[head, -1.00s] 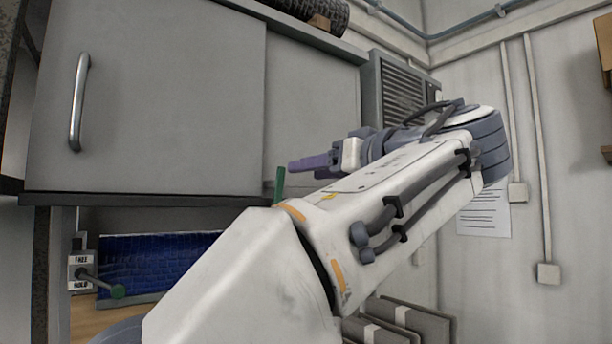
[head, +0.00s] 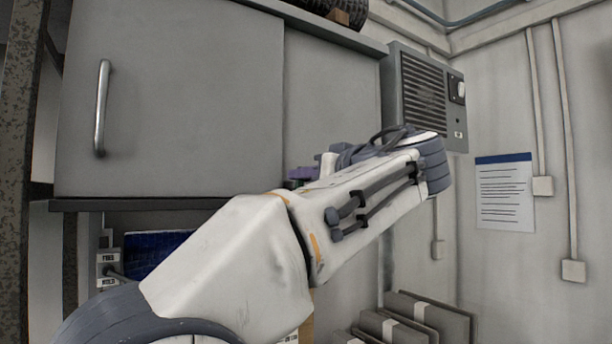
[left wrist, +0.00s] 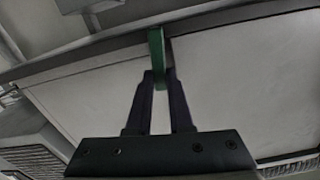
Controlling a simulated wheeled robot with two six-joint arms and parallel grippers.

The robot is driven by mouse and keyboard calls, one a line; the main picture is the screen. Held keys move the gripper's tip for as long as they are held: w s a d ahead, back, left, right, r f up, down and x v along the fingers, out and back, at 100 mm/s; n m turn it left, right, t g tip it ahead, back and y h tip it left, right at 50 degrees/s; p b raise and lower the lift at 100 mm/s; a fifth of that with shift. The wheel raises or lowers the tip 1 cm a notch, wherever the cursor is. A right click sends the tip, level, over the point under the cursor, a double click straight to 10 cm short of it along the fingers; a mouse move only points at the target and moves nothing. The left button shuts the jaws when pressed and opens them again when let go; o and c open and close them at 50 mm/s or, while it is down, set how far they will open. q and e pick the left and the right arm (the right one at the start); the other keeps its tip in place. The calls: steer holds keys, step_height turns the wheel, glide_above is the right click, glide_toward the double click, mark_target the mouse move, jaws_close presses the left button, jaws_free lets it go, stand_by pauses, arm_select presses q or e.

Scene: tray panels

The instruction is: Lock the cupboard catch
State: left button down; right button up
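The green catch lever (left wrist: 156,48) shows in the left wrist view, standing out at the lower edge of the cupboard (left wrist: 85,95). The two purple fingers of my left gripper (left wrist: 160,76) reach up to it. The lever's end lies between the fingertips, with little or no gap; I cannot tell whether they press on it. My right gripper is not in view.
A FREE/HOLD switch (head: 108,271) sits below the cupboard at the left, partly covered by my arm. A blue panel (head: 155,250) is beside it. A vented grey box (head: 425,95) is on the right. Grey panels (head: 415,315) stand at lower right.

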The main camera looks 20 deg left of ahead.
arm_select(q)
steer(key=n+b, duration=0.1)
steer(key=b, duration=0.2)
steer(key=shift+s+a+n, duration=0.2)
steer(key=shift+s+n, duration=0.1)
steer(key=shift+n, duration=0.1)
steer(key=c, duration=0.8)
jaws_free()
